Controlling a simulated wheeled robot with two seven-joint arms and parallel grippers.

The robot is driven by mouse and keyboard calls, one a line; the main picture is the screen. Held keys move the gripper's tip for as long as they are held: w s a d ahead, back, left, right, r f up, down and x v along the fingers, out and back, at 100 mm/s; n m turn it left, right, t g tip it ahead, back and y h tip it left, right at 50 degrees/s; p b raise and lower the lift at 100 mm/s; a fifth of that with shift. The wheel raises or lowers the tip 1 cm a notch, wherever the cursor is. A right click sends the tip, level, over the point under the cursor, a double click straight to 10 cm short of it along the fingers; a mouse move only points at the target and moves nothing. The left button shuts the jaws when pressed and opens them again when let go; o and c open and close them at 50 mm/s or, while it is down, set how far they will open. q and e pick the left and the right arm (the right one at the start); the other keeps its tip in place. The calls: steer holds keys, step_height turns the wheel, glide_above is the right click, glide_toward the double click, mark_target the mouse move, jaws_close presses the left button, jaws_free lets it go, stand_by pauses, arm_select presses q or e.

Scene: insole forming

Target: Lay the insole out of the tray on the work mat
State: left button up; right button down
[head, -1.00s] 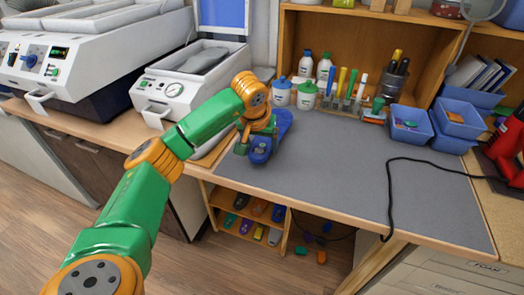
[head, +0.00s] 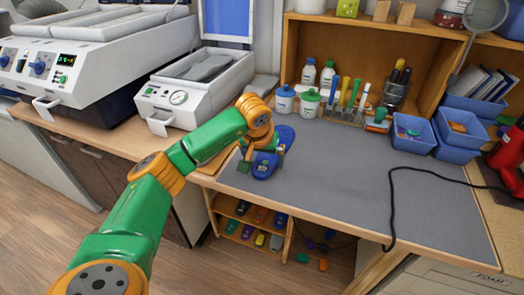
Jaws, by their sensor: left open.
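A blue insole (head: 284,136) lies on the left part of the grey work mat (head: 350,185), long side pointing away from me. My left gripper (head: 262,164) is open and low over the near half of the insole, with its fingers close around it. My wrist hides part of the insole, so I cannot tell whether the fingers touch it. The tray cannot be made out; my left arm covers the area at the mat's left edge. My right gripper is not in view.
Jars (head: 284,100), bottles and a tool rack (head: 346,114) stand along the back. Blue bins (head: 412,133) stand at the back right. A black cable (head: 391,205) crosses the mat's right part. A white machine (head: 195,90) stands left. The mat's middle is clear.

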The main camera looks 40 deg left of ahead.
arm_select(q)
steer(key=v, duration=1)
steer(key=shift+r, duration=0.25)
steer(key=shift+s, duration=0.15)
